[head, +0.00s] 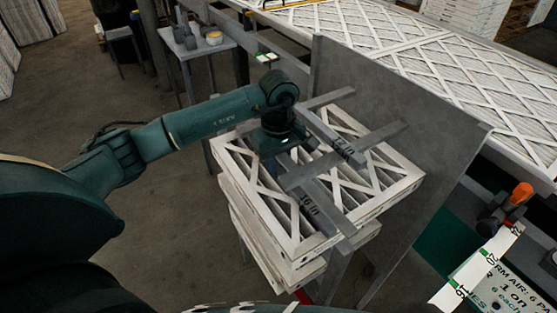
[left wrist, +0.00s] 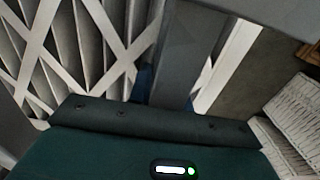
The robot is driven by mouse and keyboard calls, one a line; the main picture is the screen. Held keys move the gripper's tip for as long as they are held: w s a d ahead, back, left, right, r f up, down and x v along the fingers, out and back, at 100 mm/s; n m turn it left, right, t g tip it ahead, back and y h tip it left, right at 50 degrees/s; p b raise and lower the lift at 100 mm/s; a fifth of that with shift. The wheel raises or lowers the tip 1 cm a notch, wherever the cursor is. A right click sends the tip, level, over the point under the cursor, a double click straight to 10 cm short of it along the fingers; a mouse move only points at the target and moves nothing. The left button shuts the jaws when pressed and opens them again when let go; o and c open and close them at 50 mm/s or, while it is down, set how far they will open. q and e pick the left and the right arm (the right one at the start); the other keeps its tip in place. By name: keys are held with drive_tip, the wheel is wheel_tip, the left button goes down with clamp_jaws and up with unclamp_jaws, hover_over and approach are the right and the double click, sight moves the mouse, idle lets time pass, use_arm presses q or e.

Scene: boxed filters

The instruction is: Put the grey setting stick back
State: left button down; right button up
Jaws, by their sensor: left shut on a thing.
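My left gripper (head: 272,143) is over the top boxed filter of a stack and is shut on a grey stick. In the left wrist view the grey stick (left wrist: 186,65) runs out from between the jaws. It appears to be the stick marked "16 in" (head: 322,208), though my wrist hides its upper end. Another grey stick marked "12 in" (head: 330,134) lies to its right. A grey crossbar (head: 375,139) crosses near them, and a shorter bar (head: 330,98) is behind. I cannot tell which bars touch. My right gripper is not in view.
The white lattice-faced filter stack (head: 405,178) stands beside an upright grey panel (head: 440,120). Behind the panel is a surface of large filters (head: 440,65). A small side table (head: 195,48) stands at the back. An orange-handled tool (head: 520,194) is at the right. Floor is open at left.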

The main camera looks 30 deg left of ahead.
sight(278, 168)
use_arm(q)
drive_tip(key=shift+f, duration=0.1)
drive_tip(key=c, duration=1.4)
unclamp_jaws()
drive_tip(key=shift+o, duration=0.5)
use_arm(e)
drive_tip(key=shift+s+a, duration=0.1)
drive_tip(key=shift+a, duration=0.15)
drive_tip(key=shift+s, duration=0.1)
use_arm(q)
drive_tip(key=shift+r, duration=0.35)
wheel_tip(278, 168, up, 12)
drive_tip(key=b, duration=0.2)
drive_tip(key=shift+f, duration=0.15)
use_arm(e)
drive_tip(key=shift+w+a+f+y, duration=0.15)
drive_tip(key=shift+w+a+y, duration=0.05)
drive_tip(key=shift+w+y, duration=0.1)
use_arm(q)
drive_tip(key=shift+f, duration=0.1)
